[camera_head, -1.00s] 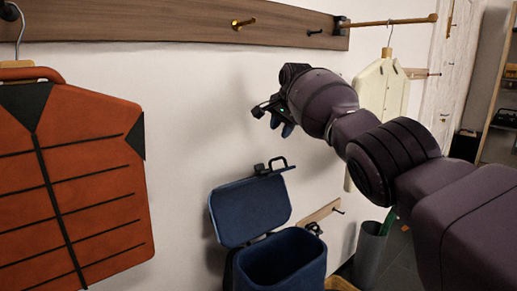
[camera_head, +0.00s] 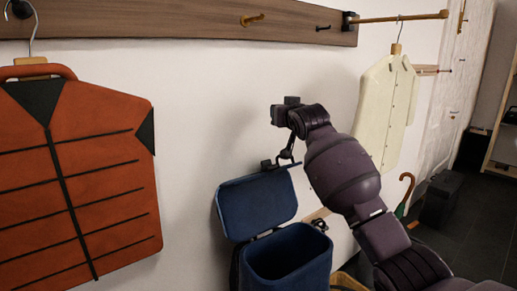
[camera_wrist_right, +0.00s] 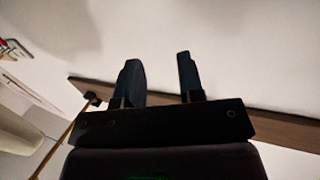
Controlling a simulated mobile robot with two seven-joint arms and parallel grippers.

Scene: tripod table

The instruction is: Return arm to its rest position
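My right arm (camera_head: 345,175) comes in from the lower right of the head view and points up, in front of the white wall. Its dark end reaches to just above the raised lid of the blue bin; the fingers are not clear there. In the right wrist view, the two dark fingers of my right gripper (camera_wrist_right: 160,78) stand apart with nothing between them. White wall and a wooden rail show behind them. My left gripper is not in view.
An orange jacket (camera_head: 110,190) hangs at left and a cream garment (camera_head: 382,112) at right. A wooden rail with pegs (camera_head: 180,22) runs along the wall above. The open blue bin (camera_head: 290,258) with its raised lid (camera_head: 257,204) stands below, close to the arm.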

